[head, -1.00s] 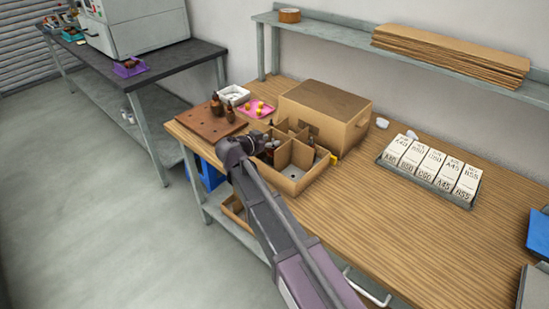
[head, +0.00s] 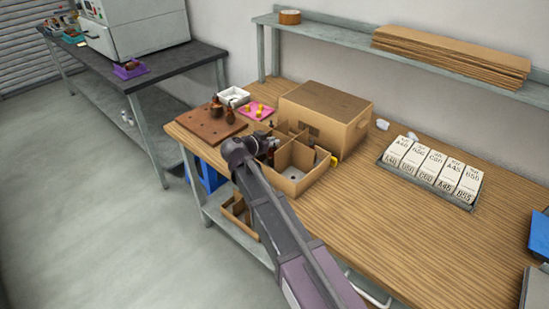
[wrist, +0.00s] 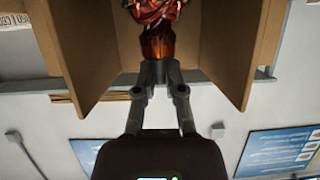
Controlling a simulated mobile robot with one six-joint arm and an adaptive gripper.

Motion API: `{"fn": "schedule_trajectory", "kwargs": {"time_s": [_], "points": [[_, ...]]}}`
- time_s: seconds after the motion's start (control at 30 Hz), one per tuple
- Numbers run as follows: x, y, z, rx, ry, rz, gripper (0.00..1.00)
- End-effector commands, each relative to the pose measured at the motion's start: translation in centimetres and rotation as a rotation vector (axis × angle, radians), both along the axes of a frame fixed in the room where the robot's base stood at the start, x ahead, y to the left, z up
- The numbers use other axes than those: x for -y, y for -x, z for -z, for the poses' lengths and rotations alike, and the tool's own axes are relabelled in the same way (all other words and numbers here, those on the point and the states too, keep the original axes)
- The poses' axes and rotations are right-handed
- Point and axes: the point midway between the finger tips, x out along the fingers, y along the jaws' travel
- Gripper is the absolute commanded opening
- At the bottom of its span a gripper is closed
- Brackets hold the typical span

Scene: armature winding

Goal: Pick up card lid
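A closed brown card box shape (head: 318,110), which may be the card lid, stands on the bench behind the open divided carton (head: 291,188). My gripper (head: 268,146) is over the carton's left part, in front of that box and apart from it. In the wrist view, card walls (wrist: 84,50) rise on both sides. My gripper (wrist: 158,72) has its fingers close together on the end of a copper and dark red armature (wrist: 156,38) between those walls. The armature's far end is cut off by the frame.
A peg board (head: 205,126) with armatures, a white tray (head: 233,96) and a pink tray (head: 258,112) stand left of the box. A rack of labelled cartons (head: 432,170) stands right. Flat card sheets (head: 450,55) lie on the shelf above.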

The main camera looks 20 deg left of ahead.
Motion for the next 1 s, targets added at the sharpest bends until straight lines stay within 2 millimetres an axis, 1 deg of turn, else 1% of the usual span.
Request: {"fn": "schedule_trajectory", "kwargs": {"time_s": [0.37, 0.57, 0.77, 1.0], "points": [[0.1, 0.0, 0.0, 0.000, 0.000, 0.001, 0.00], [0.1, 0.0, -0.3, 0.000, 0.000, 0.001, 0.00], [0.1, 0.0, -1.3, 0.000, 0.000, 0.001, 0.00], [0.1, 0.0, -3.4, 0.001, 0.001, 0.001, 0.00]]}}
